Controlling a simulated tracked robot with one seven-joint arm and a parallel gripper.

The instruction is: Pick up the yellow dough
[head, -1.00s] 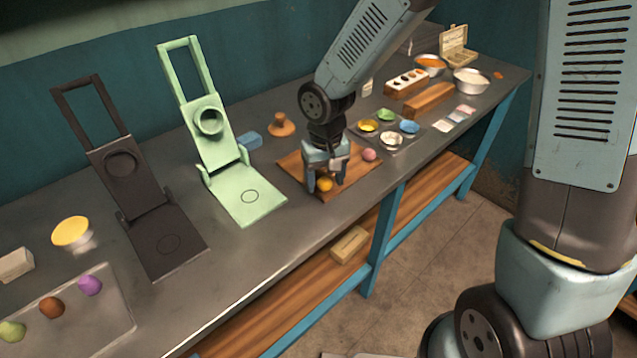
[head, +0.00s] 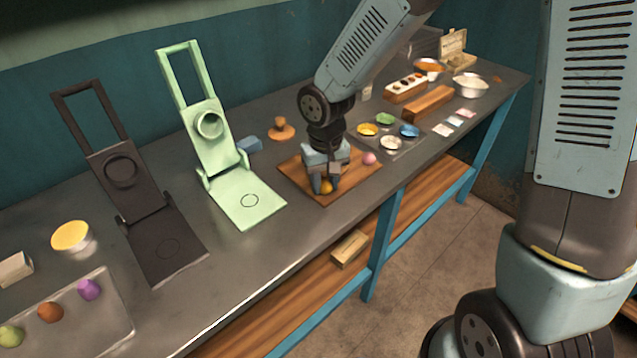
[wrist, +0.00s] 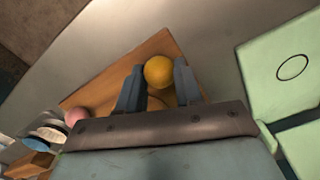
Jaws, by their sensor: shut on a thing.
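The yellow dough (head: 326,187) is a small orange-yellow ball at the wooden board (head: 296,179). In the wrist view the yellow dough (wrist: 158,71) sits between the two fingers of my gripper (wrist: 158,84), one on each side. My gripper (head: 326,186) points down over the board and is shut on the dough. In the head view the fingers hide part of the dough. A pink dough ball (head: 369,158) lies at the board's right corner, and it shows at the left in the wrist view (wrist: 77,115).
A green press (head: 246,198) and a dark press (head: 165,246) stand to the left. A tray of small coloured bowls (head: 400,135) is right of the board. A tray (head: 75,325) with purple, brown and green balls lies front left. The table's front edge is near the board.

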